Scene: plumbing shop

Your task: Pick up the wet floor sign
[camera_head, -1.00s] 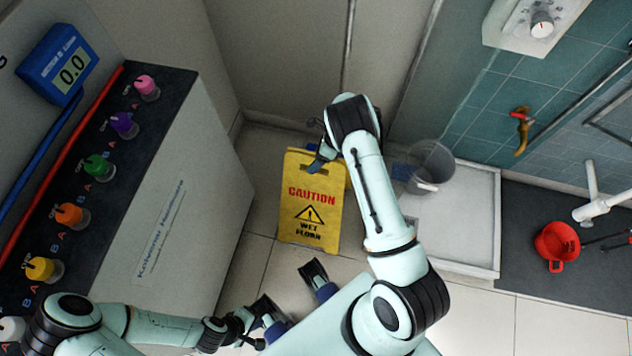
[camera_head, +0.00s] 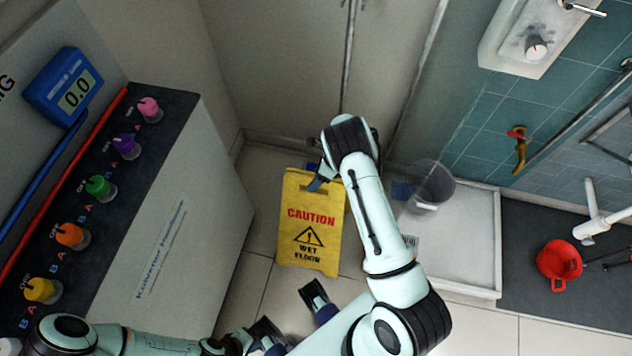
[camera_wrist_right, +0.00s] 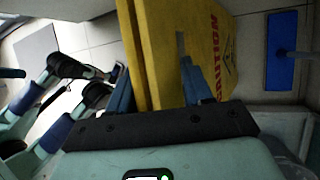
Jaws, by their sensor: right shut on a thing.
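The yellow wet floor sign (camera_head: 310,255) stands in the middle of the head view, its "CAUTION" face towards me. My right gripper (camera_head: 324,181) is at its top edge. In the right wrist view the sign's panel (camera_wrist_right: 160,45) passes between the blue fingers of this gripper (camera_wrist_right: 157,88), which is shut on it. I cannot tell whether the sign's foot touches the floor. My left gripper (camera_head: 242,341) is low in the head view, away from the sign; its fingers are not clear.
A bench with coloured knobs (camera_head: 160,260) stands on the left. A clear bucket (camera_head: 432,185) sits at the white shower tray (camera_head: 470,235) on the right. A red pan (camera_head: 558,260) is further right. Cabinet doors (camera_head: 285,70) close off the back. Some tiled floor shows around the sign.

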